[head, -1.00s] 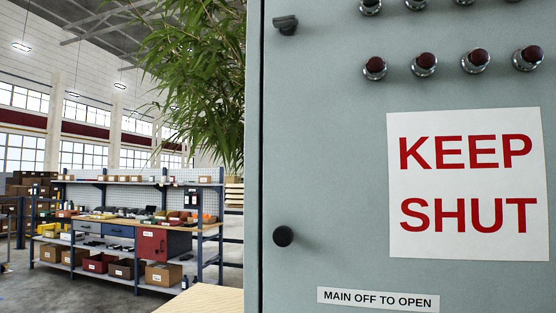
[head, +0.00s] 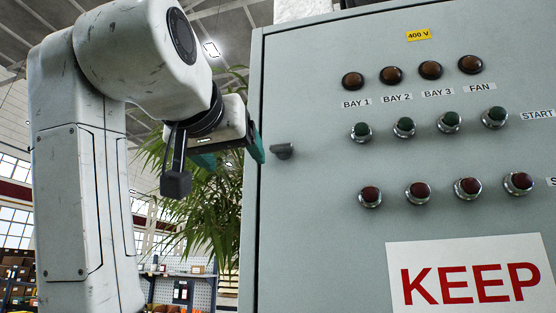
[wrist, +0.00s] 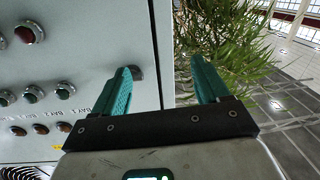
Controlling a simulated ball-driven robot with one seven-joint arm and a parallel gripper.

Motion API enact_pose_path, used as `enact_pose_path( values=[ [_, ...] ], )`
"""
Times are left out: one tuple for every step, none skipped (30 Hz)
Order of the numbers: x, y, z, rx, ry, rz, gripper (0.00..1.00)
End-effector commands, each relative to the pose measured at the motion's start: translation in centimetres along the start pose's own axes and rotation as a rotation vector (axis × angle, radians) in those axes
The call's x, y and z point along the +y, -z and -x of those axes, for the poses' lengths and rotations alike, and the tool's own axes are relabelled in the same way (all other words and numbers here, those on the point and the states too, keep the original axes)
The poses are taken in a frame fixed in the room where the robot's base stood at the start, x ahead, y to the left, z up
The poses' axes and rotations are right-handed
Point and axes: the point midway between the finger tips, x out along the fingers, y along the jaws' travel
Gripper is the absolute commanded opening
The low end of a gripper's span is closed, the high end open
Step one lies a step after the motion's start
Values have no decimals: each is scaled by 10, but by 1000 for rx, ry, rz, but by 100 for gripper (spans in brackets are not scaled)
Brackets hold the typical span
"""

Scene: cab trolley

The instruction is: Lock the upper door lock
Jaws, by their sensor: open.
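The upper door lock (head: 284,151) is a small dark grey turn handle near the left edge of the grey cabinet door (head: 330,230). Its wing lies roughly level in the head view. My gripper (head: 232,156) is open and empty, just left of the lock in the head view, with teal fingers. In the wrist view the lock (wrist: 138,72) shows just beyond the left fingertip, partly hidden by it. The gap of my gripper (wrist: 164,66) lies over the cabinet's edge. I cannot tell whether the fingertip touches the lock.
Green and red buttons (head: 404,127) and brown lamps (head: 391,75) stick out of the door to the right. A KEEP sign (head: 465,280) is below them. A leafy plant (head: 205,215) stands beside the cabinet, behind my gripper.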

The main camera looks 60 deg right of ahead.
Motion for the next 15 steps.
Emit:
enact_pose_path(
  values=[
    [17, 19, 9, 14, -24, -31, 74],
    [24, 26, 14, 20, -36, -45, 74],
    [33, 34, 19, 27, -51, -61, 74],
    [39, 38, 22, 31, -60, -71, 74],
    [44, 42, 25, 34, -68, -80, 74],
    [48, 46, 27, 38, -75, -87, 74],
    [50, 48, 28, 39, -79, -92, 74],
    [52, 50, 28, 40, -82, -95, 74],
    [54, 51, 27, 41, -85, -97, 74],
    [55, 51, 25, 41, -87, -98, 74],
    [55, 52, 22, 41, -87, -99, 74],
    [56, 52, 17, 40, -88, -98, 74],
    [56, 52, 13, 40, -88, -98, 74],
    [56, 52, 8, 40, -88, -98, 74],
    [57, 53, 1, 40, -88, -97, 74]
  ],
)
